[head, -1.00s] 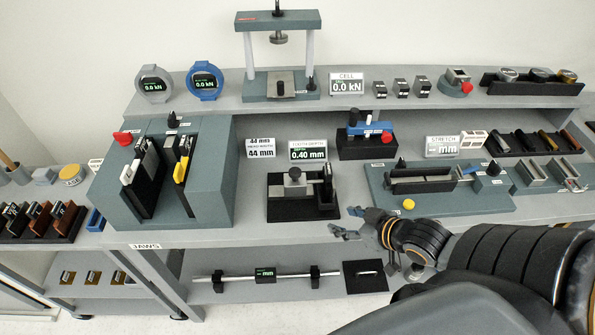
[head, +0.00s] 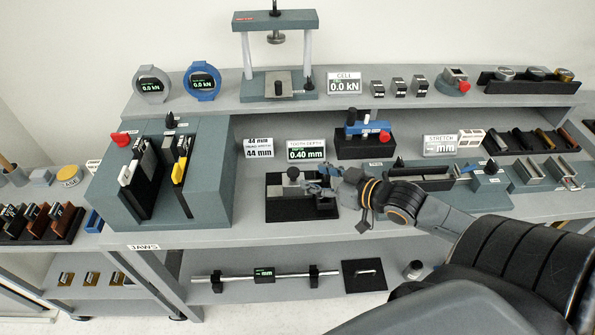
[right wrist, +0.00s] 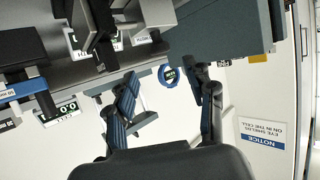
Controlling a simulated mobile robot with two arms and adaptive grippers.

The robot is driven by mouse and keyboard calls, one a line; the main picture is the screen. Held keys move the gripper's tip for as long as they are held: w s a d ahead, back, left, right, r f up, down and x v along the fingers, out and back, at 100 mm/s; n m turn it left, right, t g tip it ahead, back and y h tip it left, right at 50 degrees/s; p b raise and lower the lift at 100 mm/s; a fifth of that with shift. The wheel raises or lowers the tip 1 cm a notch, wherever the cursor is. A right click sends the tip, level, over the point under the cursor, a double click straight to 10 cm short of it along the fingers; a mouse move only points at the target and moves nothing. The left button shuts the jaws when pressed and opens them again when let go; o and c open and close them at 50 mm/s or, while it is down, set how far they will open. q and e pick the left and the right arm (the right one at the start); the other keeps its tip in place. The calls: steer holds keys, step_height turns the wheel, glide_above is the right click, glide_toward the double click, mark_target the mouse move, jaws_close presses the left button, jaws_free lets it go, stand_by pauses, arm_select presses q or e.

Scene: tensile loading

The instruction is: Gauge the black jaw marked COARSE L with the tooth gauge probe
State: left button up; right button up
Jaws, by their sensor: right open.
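The tooth gauge (head: 292,190) stands on a dark base (head: 290,213) in the middle of the bench in the head view. Its display (head: 306,152) reads TOOTH DEPTH 0.40 mm. My right gripper (head: 318,181) is open at the gauge's right side and hides part of it, including where the probe may be; I cannot tell if they touch. In the right wrist view the open fingers (right wrist: 165,80) have nothing visibly between them. Black jaws (head: 147,185) sit in the teal block at left, but I cannot read which is COARSE L. My left gripper is not in view.
The teal jaw block (head: 213,185) stands left of the gauge. A blue device on a black stand (head: 365,148) is behind my right gripper. The stretch fixture (head: 430,180) lies behind my right forearm. The bench front left of the gauge (head: 245,228) is clear.

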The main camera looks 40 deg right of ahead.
mark_target(294, 171)
steer(key=x, duration=0.7)
steer(key=shift+w+a, duration=0.1)
steer(key=shift+a, duration=0.05)
jaws_close()
